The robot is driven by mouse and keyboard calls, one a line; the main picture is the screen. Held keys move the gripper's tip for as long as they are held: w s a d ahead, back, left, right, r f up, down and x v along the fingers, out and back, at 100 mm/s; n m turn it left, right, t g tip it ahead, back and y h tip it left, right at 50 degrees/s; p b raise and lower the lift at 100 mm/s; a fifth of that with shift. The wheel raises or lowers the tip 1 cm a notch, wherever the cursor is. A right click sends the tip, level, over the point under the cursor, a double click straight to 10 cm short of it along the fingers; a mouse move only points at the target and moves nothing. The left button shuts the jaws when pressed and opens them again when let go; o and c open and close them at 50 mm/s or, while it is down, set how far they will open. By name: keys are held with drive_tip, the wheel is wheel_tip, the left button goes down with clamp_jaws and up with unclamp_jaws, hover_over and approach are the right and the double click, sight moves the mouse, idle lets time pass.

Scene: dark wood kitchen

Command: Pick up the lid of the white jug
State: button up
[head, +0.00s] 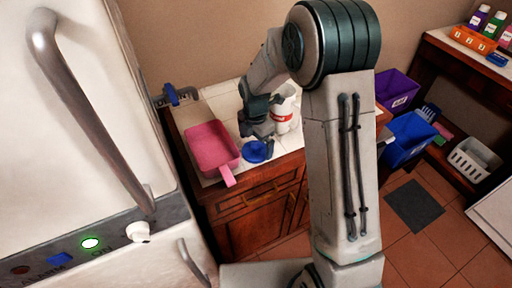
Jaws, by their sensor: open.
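A white jug (283,110) with a red band stands on the pale counter, partly hidden behind my arm. I cannot make out a lid on it, as its top is small and partly covered. A round blue object (256,153) lies near the counter's front edge; I cannot tell whether it is a lid or a dish. My gripper (257,143) points down just above or beside the blue object, to the front left of the jug. Its fingers are apart and I see nothing held between them.
A pink dustpan-like tray (211,146) lies left of my gripper, its handle over the counter's front edge. A blue item (172,95) sits at the counter's back left. A white fridge-like appliance (85,120) fills the left. Purple (398,90) and blue bins (408,138) stand at right.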

drive_tip(key=shift+f, duration=1.05)
drive_tip(key=c, duration=0.9)
drive_tip(key=shift+r, duration=0.1)
